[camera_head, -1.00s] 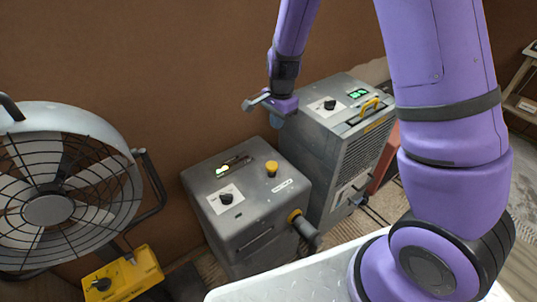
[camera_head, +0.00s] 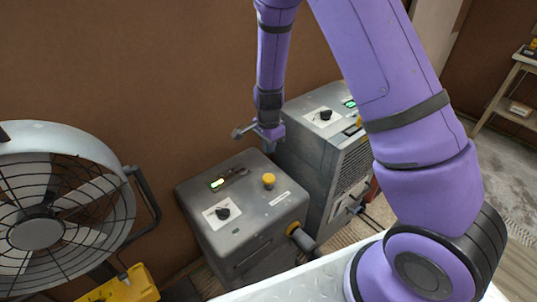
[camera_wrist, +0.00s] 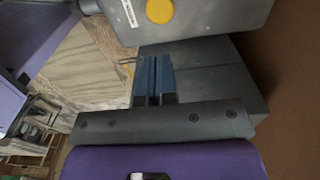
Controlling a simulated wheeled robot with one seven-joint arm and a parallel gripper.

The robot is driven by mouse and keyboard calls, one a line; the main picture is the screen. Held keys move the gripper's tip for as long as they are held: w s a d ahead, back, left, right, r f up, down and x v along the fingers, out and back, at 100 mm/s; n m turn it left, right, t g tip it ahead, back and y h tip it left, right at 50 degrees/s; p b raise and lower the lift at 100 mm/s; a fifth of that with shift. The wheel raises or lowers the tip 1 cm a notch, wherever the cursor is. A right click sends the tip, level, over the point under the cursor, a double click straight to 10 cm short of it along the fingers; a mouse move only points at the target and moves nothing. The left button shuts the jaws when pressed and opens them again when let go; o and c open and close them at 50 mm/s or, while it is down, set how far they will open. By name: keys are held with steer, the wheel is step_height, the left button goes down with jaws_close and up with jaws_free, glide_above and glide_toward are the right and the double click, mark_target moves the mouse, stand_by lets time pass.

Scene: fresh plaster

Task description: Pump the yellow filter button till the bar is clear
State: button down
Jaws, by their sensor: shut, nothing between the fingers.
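The yellow button (camera_head: 268,181) stands up from the top of a grey box-shaped machine (camera_head: 248,232). It also shows at the top edge of the wrist view (camera_wrist: 160,10). The bar (camera_head: 229,179) is a slanted dark strip on the same top, with a bright greenish-white lit part at its left end. My gripper (camera_head: 268,148) is above the machine's back right edge, behind the button and apart from it. In the wrist view its blue-grey fingers (camera_wrist: 153,80) are together and empty, below the button in the picture.
A taller grey machine (camera_head: 318,160) with a dial and green display stands close behind on the right. A dark dial (camera_head: 222,212) sits in front of the bar. A large fan (camera_head: 45,215) and a yellow box (camera_head: 125,287) are at left. The brown wall is close behind.

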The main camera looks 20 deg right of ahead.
mark_target(269, 177)
step_height(269, 177, down, 12)
steer(key=shift+f, duration=0.25)
stand_by(0.5)
steer(key=shift+s+f, duration=0.1)
steer(key=shift+f, duration=1.3)
steer(key=shift+d+r, duration=0.1)
steer(key=shift+r, duration=0.35)
step_height(269, 177, up, 13)
steer(key=shift+r, duration=0.2)
